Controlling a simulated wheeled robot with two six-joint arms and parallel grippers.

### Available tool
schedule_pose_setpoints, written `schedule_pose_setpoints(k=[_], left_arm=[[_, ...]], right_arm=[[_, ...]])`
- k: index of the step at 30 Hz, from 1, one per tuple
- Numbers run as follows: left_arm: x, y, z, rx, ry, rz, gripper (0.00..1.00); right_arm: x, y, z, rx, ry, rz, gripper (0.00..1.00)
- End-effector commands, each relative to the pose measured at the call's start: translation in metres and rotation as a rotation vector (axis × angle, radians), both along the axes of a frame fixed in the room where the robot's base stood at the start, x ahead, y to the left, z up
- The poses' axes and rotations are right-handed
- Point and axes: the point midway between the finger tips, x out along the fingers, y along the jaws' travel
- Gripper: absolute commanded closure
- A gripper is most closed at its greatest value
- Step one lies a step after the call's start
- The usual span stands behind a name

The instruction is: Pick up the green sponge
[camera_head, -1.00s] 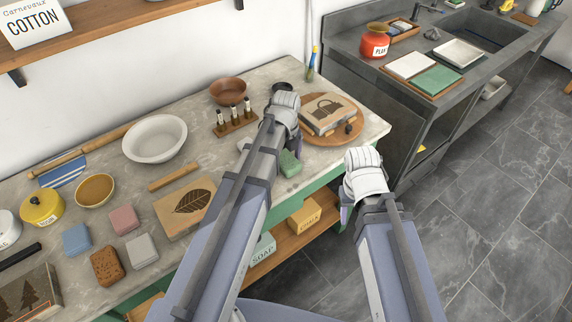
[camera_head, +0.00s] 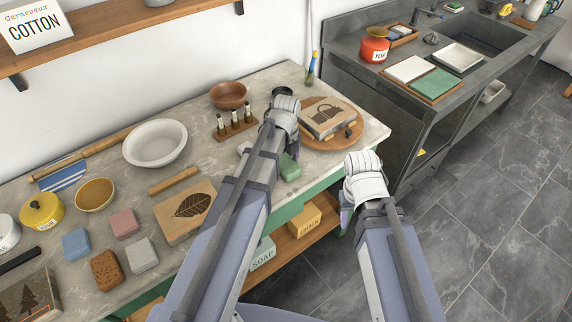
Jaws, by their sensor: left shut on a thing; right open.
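The green sponge (camera_head: 289,167) is near the front edge of the stone-topped table, partly hidden by my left arm. My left gripper (camera_head: 287,152) is reached over the table, with its fingers mostly hidden behind its own wrist and arm. It is shut on the green sponge, which shows just right of the arm. I cannot tell whether the sponge touches the tabletop. My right gripper (camera_head: 346,218) is open and empty in front of the table, off its edge, with its fingers partly hidden.
Blue (camera_head: 76,242), pink (camera_head: 124,223), brown (camera_head: 106,269) and grey (camera_head: 141,255) blocks lie at the left. A round wooden board (camera_head: 349,138) with a stamped block is right of my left gripper. A bottle rack (camera_head: 237,130) stands behind. The sink counter (camera_head: 345,62) is at right.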

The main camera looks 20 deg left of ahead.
Motion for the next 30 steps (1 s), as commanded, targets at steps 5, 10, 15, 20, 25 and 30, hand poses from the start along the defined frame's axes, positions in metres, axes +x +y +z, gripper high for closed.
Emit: schedule_pose_setpoints(k=[5, 10, 15, 20, 25, 30], left_arm=[[0.0, 0.0, 0.012, 0.0, 0.0, 0.0, 0.86], [0.0, 0.0, 0.032, 0.0, 0.0, 0.0, 0.86], [0.0, 0.0, 0.059, 0.0, 0.0, 0.0, 0.86], [0.0, 0.0, 0.084, 0.0, 0.0, 0.0, 0.86], [0.0, 0.0, 0.099, 0.0, 0.0, 0.0, 0.86], [0.0, 0.0, 0.1, 0.0, 0.0, 0.0, 0.86]], right_arm=[[0.0, 0.0, 0.012, 0.0, 0.0, 0.0, 0.5], [0.0, 0.0, 0.032, 0.0, 0.0, 0.0, 0.5], [0.0, 0.0, 0.059, 0.0, 0.0, 0.0, 0.5], [0.0, 0.0, 0.084, 0.0, 0.0, 0.0, 0.5], [0.0, 0.0, 0.099, 0.0, 0.0, 0.0, 0.5], [0.0, 0.0, 0.1, 0.0, 0.0, 0.001, 0.5]])
